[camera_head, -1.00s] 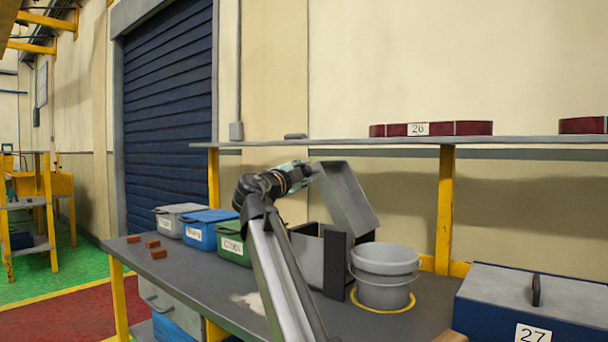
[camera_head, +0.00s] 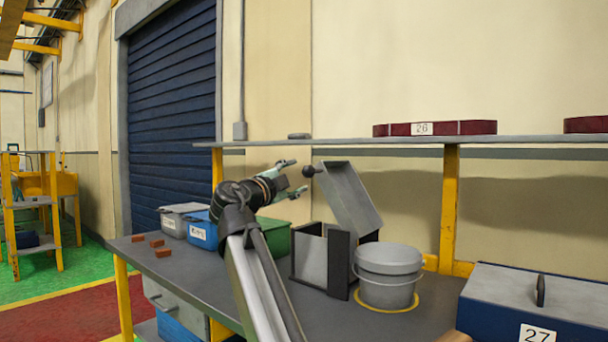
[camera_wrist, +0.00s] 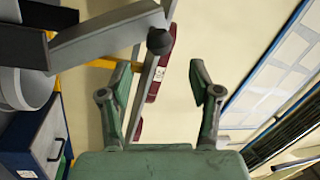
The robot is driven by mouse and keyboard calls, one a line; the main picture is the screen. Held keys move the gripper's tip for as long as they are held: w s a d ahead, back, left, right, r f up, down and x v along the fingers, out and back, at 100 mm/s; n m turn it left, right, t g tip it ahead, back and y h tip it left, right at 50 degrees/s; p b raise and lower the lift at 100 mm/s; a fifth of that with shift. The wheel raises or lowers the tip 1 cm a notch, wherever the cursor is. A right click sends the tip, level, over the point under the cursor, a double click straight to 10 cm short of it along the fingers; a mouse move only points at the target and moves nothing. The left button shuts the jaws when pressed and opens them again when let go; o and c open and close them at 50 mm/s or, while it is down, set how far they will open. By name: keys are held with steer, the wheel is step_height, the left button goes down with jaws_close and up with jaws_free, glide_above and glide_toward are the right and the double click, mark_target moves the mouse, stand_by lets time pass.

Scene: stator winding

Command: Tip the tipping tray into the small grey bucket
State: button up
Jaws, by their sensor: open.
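The grey tipping tray (camera_head: 350,198) stands steeply tilted on its dark stand (camera_head: 323,262), its lower end towards the bucket. Its black knob (camera_head: 309,171) sticks out at the upper left. The small grey bucket (camera_head: 388,286) stands upright below and right of the tray, inside a yellow ring. My gripper (camera_head: 293,177) is open and empty, just left of the knob and apart from it. In the wrist view the knob (camera_wrist: 159,41) lies beyond my open fingers (camera_wrist: 163,78), with the tray (camera_wrist: 108,36) to its left. The inside of the bucket is hidden.
Grey, blue (camera_head: 200,232) and green (camera_head: 275,238) bins stand left of the stand, partly behind my arm. Small reddish blocks (camera_head: 157,243) lie at the left. A blue box (camera_head: 535,300) is at the right. A shelf (camera_head: 400,140) runs above the bench.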

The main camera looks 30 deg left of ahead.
steer(key=shift+v, duration=2.25)
